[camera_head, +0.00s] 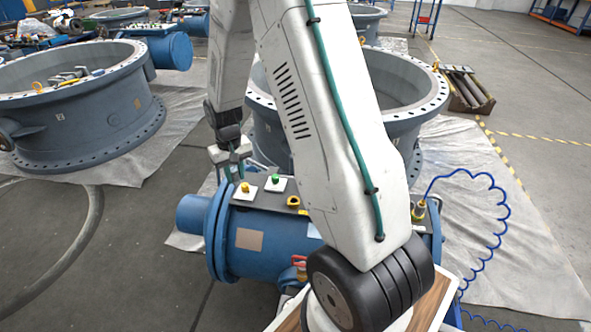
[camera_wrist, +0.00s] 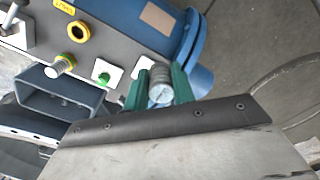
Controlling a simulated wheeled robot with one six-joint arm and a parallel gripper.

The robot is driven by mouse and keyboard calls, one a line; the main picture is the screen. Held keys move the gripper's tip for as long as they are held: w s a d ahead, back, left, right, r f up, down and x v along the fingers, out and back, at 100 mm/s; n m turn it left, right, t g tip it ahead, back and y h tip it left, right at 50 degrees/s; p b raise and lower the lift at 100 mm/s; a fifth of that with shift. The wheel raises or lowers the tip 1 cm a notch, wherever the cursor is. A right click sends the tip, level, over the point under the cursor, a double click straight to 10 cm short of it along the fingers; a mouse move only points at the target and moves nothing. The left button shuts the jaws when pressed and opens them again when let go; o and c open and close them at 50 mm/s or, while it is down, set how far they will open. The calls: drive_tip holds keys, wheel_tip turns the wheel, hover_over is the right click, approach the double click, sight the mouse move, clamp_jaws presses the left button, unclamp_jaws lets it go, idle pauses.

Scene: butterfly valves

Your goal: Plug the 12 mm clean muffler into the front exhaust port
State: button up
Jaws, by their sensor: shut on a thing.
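My gripper (camera_wrist: 160,88) has green fingers shut on a grey ribbed cylindrical piece with a round slotted end, the muffler (camera_wrist: 161,92). It is held over the grey top plate near a white square (camera_wrist: 143,66). In the head view my gripper (camera_head: 234,172) is low above the plate's left end, near a yellow fitting (camera_head: 244,187) on a white square. A green port (camera_wrist: 104,78) on another white square is beside it; it also shows in the head view (camera_head: 275,179). I cannot tell whether the muffler touches a port.
A yellow ring (camera_wrist: 78,32) and a ribbed fitting with a yellow-green base (camera_wrist: 62,66) are on the same plate. The blue cylinder (camera_head: 262,240) lies below. A blue coiled hose (camera_head: 497,215) rises at right. Large grey valve bodies (camera_head: 85,115) stand behind.

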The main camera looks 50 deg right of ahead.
drive_tip(key=s+d+f+m, duration=0.3)
drive_tip(key=s+d+m, duration=0.1)
drive_tip(key=s+d, duration=0.85)
drive_tip(key=shift+w+d+f, duration=0.3)
drive_tip(key=shift+f, duration=0.85)
drive_tip(key=shift+w+d+f, duration=0.35)
drive_tip(key=shift+f, duration=0.8)
drive_tip(key=shift+w+d+f, duration=0.3)
drive_tip(key=shift+f, duration=0.85)
drive_tip(key=shift+a+f, duration=0.1)
drive_tip(key=shift+f, duration=1.15)
drive_tip(key=o, duration=1.5)
drive_tip(key=shift+c, duration=0.2)
wheel_tip(320, 180, up, 8)
drive_tip(key=shift+f, duration=0.25)
